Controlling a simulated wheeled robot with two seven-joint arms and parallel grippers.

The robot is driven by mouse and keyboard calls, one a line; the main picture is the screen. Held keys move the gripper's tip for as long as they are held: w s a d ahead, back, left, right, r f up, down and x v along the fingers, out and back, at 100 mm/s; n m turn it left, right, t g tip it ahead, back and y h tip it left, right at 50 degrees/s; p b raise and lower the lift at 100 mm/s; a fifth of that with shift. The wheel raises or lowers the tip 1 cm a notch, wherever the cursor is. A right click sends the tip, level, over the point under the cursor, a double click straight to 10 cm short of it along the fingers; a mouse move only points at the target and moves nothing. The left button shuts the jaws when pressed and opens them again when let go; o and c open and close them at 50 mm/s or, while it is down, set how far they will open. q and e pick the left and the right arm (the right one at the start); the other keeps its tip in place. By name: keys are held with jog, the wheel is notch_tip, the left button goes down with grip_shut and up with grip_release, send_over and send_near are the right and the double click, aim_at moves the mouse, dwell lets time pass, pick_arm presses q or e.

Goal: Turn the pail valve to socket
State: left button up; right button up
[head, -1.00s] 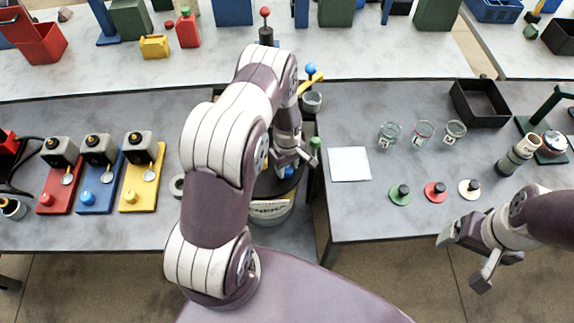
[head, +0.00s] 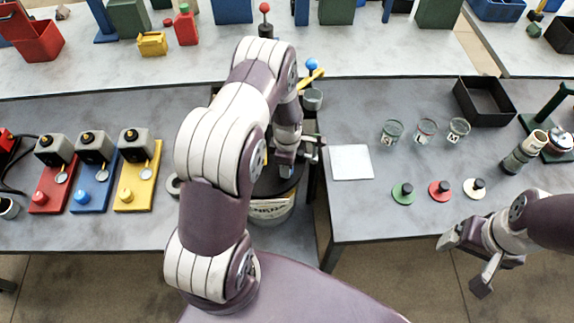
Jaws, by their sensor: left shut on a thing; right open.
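The pail (head: 270,210) stands in the gap between the two front tables, with a label on its front. My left arm covers much of it. My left gripper (head: 287,168) is over the pail top, shut on what looks like the pail valve (head: 312,146); the fingers hide most of it. I cannot make out the valve's exact angle or the socket. My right gripper (head: 465,264) is open and empty, in front of the right table's front edge.
A yellow lever with a blue knob (head: 312,66) and a metal cup (head: 312,99) stand behind the pail. The right table holds a white sheet (head: 351,162), several glass jars and lids, and a black tray (head: 486,102). Red, blue and yellow stations (head: 137,190) fill the left table.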

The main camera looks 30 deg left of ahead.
pick_arm(q)
jog(key=n+b, duration=0.1)
jog(key=n, duration=0.4)
jog(key=shift+w, duration=0.15)
jog(key=shift+r+n+b, duration=0.15)
jog(key=shift+n+b, duration=0.45)
jog(key=shift+n, duration=1.8)
jog(key=shift+w, duration=0.1)
jog(key=o, duration=1.1)
jog(key=shift+c, duration=0.2)
notch_tip(320, 180, up, 13)
jog(key=b, duration=0.2)
jog(key=shift+f, duration=0.2)
